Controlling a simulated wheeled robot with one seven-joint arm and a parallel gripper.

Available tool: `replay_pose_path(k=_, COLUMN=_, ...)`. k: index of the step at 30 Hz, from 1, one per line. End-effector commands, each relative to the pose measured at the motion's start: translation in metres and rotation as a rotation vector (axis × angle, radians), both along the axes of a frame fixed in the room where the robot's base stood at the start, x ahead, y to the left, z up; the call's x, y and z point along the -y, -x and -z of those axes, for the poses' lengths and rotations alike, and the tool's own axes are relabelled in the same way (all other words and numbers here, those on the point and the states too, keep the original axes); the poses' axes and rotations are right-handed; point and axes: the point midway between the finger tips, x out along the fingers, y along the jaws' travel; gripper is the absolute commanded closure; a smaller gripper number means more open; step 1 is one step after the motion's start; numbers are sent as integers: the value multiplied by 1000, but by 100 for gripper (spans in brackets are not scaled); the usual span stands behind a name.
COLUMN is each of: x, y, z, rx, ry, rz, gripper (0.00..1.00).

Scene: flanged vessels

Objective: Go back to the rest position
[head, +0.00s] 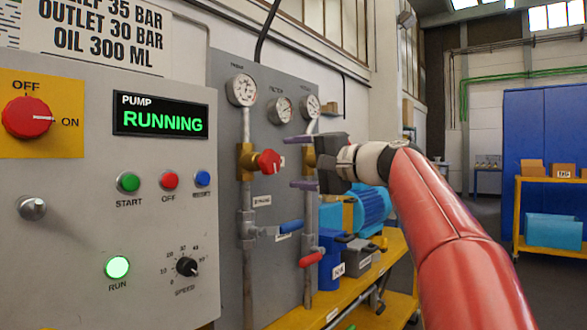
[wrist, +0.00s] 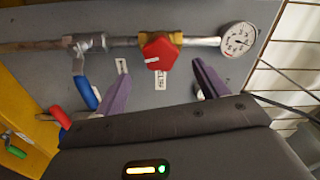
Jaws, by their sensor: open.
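My gripper (head: 297,162) is open at the end of my red arm, in front of the grey pipe panel. Its two purple fingers are apart, and I see nothing held between them in the wrist view (wrist: 160,75). The red valve knob (head: 268,162) on the left pipe is just left of the fingertips in the head view. In the wrist view the red knob (wrist: 159,51) shows beyond the gap between the fingers, apart from them. A brass valve body (head: 309,152) on the right pipe is partly hidden behind my gripper.
A blue lever (head: 283,229) and a red lever (head: 312,258) stick out below my gripper. Several gauges (head: 241,89) are above. The pump panel (head: 105,190) at left reads RUNNING. A yellow bench (head: 395,245) carries a blue motor (head: 372,208). Open floor lies at right.

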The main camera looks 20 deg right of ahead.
Motion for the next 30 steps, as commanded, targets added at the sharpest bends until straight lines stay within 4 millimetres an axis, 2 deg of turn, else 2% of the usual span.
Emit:
replay_pose_path(k=4, x=-1, y=0, z=1, rx=-2, ry=3, rz=0, gripper=28)
replay_pose_path(k=7, x=-13, y=1, z=12, rx=-27, ry=39, rz=2, gripper=28)
replay_pose_path(k=11, x=-50, y=12, z=58, rx=-121, ry=184, rz=13, gripper=28)
replay_pose_path(k=13, x=-72, y=29, z=96, rx=-187, ry=306, rz=20, gripper=28)
replay_pose_path(k=16, x=-92, y=66, z=157, rx=-277, ry=502, rz=23, gripper=28)
replay_pose_path(k=20, x=-99, y=127, z=234, rx=-370, ry=753, rz=4, gripper=28)
replay_pose_path(k=24, x=-89, y=199, z=313, rx=-436, ry=1005, rz=-51, gripper=28)
replay_pose_path(k=27, x=-76, y=243, z=362, rx=-460, ry=1158, rz=-103, gripper=28)
replay_pose_path(k=30, x=-65, y=276, z=401, rx=-470, ry=1274, rz=-156, gripper=28)
